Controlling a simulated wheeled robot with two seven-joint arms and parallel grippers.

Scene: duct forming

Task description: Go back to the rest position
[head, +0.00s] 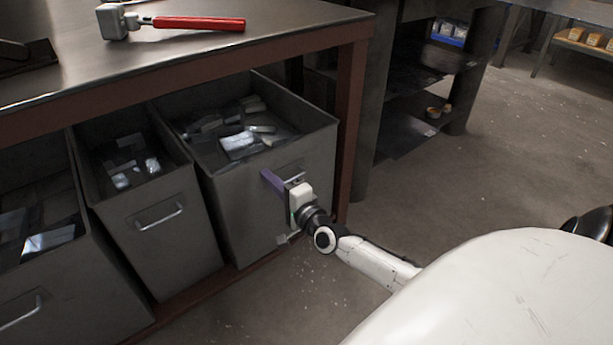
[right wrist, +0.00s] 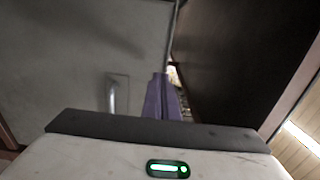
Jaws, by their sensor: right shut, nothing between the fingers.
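My right gripper (head: 268,183) has purple fingers and is in front of the right-hand grey metal bin (head: 248,235), near the bin's handle. Its fingers are shut together with nothing between them. In the right wrist view the shut purple fingers (right wrist: 163,98) point at the bin's grey front (right wrist: 70,60), with the handle to their left. I cannot tell whether the fingers touch the bin. My left gripper is not in view.
A workbench (head: 290,30) stands above several bins of metal scrap. A red-handled hammer (head: 198,23) lies on its top. The bench's reddish leg (head: 350,125) is close to the gripper's right. Dark shelving (head: 405,85) stands behind. Open concrete floor (head: 520,150) lies to the right.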

